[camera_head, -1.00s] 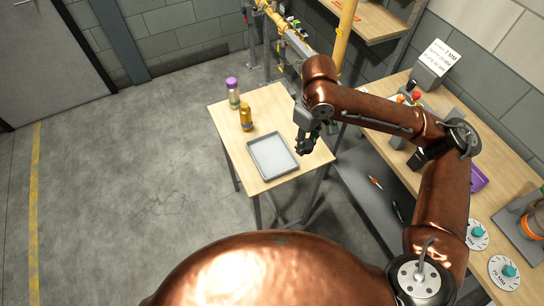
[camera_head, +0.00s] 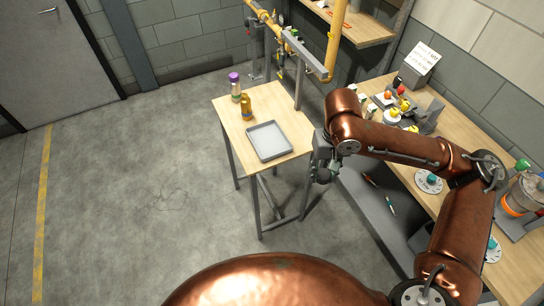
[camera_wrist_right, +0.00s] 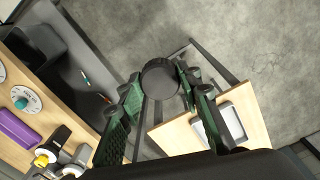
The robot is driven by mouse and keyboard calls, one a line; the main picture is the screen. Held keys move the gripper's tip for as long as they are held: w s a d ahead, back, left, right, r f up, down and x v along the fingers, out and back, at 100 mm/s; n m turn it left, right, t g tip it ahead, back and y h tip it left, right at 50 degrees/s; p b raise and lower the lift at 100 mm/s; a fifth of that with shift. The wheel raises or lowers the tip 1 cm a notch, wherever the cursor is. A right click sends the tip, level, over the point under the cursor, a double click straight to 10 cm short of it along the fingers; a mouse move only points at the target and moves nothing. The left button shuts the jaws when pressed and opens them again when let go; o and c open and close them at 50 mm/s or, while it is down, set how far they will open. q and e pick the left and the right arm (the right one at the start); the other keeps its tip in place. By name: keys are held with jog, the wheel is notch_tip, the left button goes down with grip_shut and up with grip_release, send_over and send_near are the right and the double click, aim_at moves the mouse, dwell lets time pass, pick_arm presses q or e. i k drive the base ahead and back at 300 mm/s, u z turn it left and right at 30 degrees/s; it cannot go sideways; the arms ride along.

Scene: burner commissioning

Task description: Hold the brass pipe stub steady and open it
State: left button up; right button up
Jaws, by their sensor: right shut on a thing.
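My right gripper (camera_head: 322,172) is beside the right edge of the small wooden table, reaching in from the right. In the right wrist view its green-padded fingers (camera_wrist_right: 160,95) stand around a dark round cap-like thing (camera_wrist_right: 160,77), and they are shut on it. What lies beneath this dark thing is hidden. I cannot surely pick out a brass pipe stub. Yellow pipework (camera_head: 262,14) runs along the back wall, with a grey length (camera_head: 303,54) ending near an upright yellow pipe (camera_head: 337,38). My left gripper is not in view.
The small table (camera_head: 228,118) bears a grey tray (camera_head: 269,141), an amber bottle (camera_head: 246,107) and a purple-capped bottle (camera_head: 235,88). A workbench (camera_head: 452,118) with several parts and dials stands at right, above a grey lower shelf (camera_head: 375,212). The floor at left is clear.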

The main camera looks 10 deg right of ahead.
aim_at(245, 101)
jog(key=u, duration=0.55)
jog(key=i, duration=0.95)
jog(key=z, duration=0.6)
